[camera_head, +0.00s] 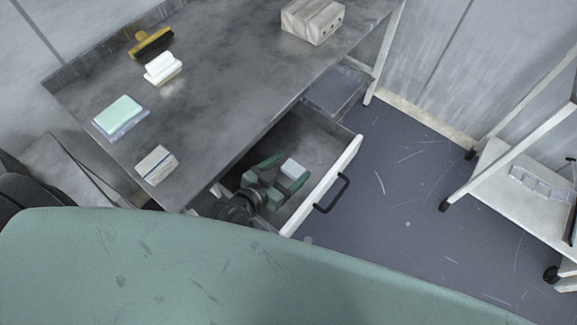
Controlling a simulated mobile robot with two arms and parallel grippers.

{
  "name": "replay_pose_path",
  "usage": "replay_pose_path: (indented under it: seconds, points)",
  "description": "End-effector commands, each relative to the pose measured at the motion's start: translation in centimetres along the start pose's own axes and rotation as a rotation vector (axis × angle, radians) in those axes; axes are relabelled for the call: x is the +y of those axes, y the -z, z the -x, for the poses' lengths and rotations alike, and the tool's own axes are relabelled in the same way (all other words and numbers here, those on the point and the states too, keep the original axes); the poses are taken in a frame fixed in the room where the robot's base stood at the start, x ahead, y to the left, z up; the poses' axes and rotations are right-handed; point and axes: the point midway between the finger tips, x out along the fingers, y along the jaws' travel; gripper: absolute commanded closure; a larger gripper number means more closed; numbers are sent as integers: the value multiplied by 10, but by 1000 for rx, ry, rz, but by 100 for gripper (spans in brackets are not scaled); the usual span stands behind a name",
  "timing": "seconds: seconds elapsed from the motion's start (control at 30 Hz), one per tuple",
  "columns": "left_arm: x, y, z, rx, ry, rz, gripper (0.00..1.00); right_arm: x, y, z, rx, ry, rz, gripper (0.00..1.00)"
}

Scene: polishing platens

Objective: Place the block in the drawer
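An open drawer (325,185) with a white front and a black handle extends from under the dark workbench. My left gripper (283,169) reaches into it, with its green fingers spread apart. A small whitish block (294,168) is in the drawer area at the fingertips, close to the lower finger. A dark gap shows between it and the upper finger. I cannot tell whether it touches the drawer floor. My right gripper is not in view.
A white cart (520,195) stands at right. Floor between is clear.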

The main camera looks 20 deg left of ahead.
Motion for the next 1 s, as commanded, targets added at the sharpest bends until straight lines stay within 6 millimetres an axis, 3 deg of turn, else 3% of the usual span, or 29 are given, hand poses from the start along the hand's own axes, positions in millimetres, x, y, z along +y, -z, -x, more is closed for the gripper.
replay_pose_path:
  seconds: [0.2,0.27,0.5,0.7,1.0]
  points:
    - [0,17,7,2,1,3,26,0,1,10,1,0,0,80]
    - [0,10,18,-4,0,-1,26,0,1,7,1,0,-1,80]
    - [1,10,73,-5,-2,-3,26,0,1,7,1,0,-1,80]
    - [0,10,108,-3,-1,-1,26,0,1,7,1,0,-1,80]
    - [0,12,125,1,0,0,26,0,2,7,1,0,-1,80]
